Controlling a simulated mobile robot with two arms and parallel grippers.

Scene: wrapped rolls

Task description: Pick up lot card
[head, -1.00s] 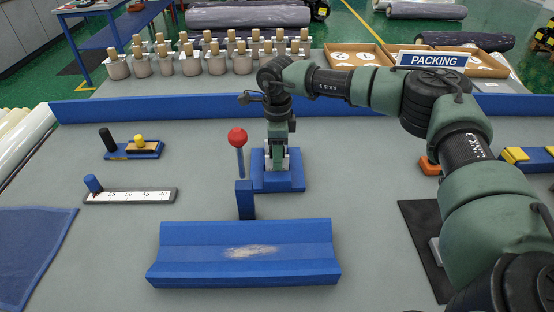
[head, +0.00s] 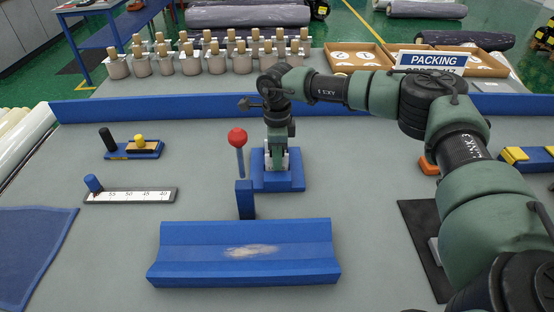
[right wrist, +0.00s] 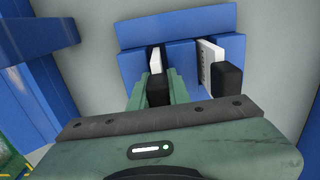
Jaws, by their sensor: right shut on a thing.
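A blue stand (head: 292,184) sits on the bench behind the blue trough. My right gripper (head: 278,163) points down over it, its fingertips close to the stand. In the right wrist view the two dark fingertips (right wrist: 192,82) stand apart over the blue stand, with white upright pieces beside them. The right-hand white piece, apparently the lot card (right wrist: 207,65), bears small dark marks. The gripper is shut on it, but the contact is partly hidden by the fingers. My left gripper is out of view.
A blue post with a red ball (head: 237,138) stands just left of the gripper. The blue trough (head: 245,275) lies in front. A ruler strip (head: 130,196) and a small blue block with pegs (head: 135,150) lie left. A blue rail (head: 180,104) runs behind.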

